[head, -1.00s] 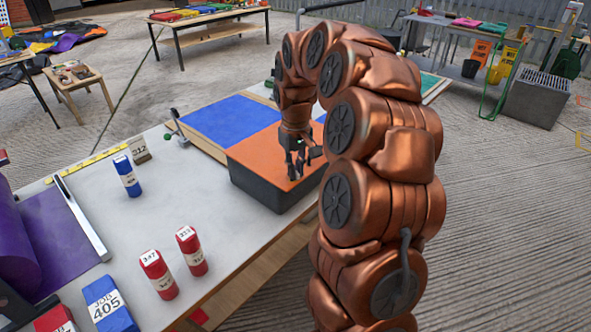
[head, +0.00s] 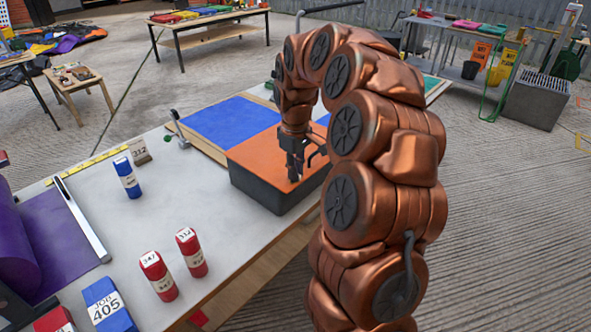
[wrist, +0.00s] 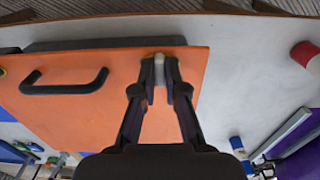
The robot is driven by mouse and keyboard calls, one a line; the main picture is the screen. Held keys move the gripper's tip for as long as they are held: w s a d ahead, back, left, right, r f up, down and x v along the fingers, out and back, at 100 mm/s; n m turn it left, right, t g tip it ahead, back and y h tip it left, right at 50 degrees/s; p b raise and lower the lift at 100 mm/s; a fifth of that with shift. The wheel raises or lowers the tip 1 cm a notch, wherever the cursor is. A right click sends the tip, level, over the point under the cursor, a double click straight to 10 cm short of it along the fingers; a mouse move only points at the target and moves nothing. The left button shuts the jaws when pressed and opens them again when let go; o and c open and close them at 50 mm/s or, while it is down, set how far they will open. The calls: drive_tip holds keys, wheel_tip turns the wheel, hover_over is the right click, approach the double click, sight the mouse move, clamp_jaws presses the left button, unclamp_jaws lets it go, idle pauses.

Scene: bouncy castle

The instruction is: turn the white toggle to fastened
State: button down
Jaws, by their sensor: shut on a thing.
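The white toggle (wrist: 159,63) is a small pale piece near the top edge of an orange panel (wrist: 75,120) in the wrist view. My gripper (wrist: 160,88) has its two dark fingers shut on the toggle, one on each side. The fingers hide part of it. In the head view my gripper (head: 294,176) reaches down to the orange panel (head: 255,149), which tops a dark box (head: 262,190). The toggle cannot be made out there.
A black handle (wrist: 65,89) stands up from the panel left of my gripper in the wrist view. Blue panel (head: 228,120) lies behind the orange one. A blue block (head: 127,178) and red blocks (head: 158,277) stand on the table (head: 150,220). The table's middle is clear.

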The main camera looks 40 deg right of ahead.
drive_tip(key=c, duration=1.2)
unclamp_jaws()
wheel_tip(320, 180, up, 12)
